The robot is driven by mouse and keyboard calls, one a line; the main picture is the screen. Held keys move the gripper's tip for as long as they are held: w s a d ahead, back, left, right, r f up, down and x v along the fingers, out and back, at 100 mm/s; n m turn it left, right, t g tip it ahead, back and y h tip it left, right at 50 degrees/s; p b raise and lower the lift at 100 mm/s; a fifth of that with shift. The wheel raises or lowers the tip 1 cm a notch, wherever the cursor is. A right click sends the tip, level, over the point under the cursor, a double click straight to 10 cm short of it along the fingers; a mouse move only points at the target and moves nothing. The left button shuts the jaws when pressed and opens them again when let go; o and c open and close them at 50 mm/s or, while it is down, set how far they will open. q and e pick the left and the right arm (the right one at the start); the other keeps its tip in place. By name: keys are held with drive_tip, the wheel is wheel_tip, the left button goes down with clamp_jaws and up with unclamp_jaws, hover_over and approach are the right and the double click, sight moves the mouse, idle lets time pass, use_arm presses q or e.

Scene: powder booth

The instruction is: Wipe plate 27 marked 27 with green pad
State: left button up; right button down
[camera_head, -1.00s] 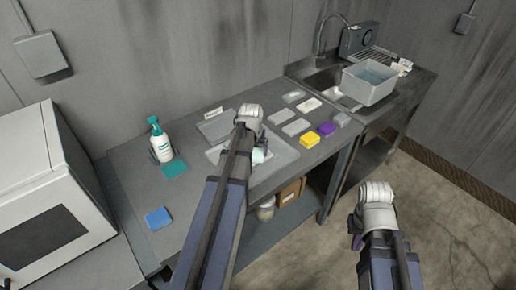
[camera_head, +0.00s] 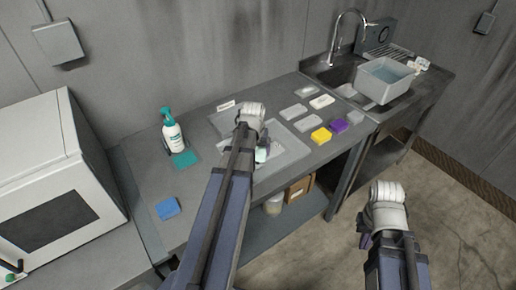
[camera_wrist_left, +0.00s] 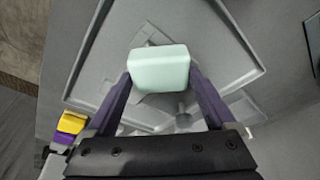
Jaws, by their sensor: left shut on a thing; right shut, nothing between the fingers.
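My left gripper (camera_head: 260,150) is shut on a pale green pad (camera_wrist_left: 160,68), which sits between its fingertips in the left wrist view. The pad is over a grey plate (camera_head: 292,152) with a raised rim, also seen in the left wrist view (camera_wrist_left: 225,50). I cannot tell whether the pad touches it. Another grey plate (camera_head: 221,122) lies behind, partly hidden by my left arm, near a small white label (camera_head: 226,105). I cannot read any number. My right gripper (camera_head: 365,241) is shut and empty, out over the floor in front of the bench.
A spray bottle (camera_head: 172,130) stands by a teal pad (camera_head: 184,159); a blue sponge (camera_head: 167,208) lies at front left. Yellow (camera_head: 321,135) and purple (camera_head: 339,126) sponges and several grey-white blocks lie right of the plates. A grey basin (camera_head: 385,80) stands at the sink.

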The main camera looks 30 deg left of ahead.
use_arm(q)
drive_tip(key=shift+w+d+f, duration=0.1)
drive_tip(key=shift+w+d, duration=0.3)
drive_tip(key=shift+w, duration=0.5)
drive_tip(key=shift+w+d, duration=0.4)
drive_tip(key=shift+w, duration=0.45)
drive_tip(key=shift+w+d, duration=0.25)
drive_tip(key=shift+w, duration=0.4)
drive_tip(key=shift+w+d, duration=0.25)
drive_tip(key=shift+w, duration=0.35)
drive_tip(key=shift+w+d, duration=0.25)
drive_tip(key=shift+w, duration=0.4)
wheel_tip(320, 180, up, 6)
drive_tip(key=p, duration=0.6)
drive_tip(key=shift+s, duration=0.1)
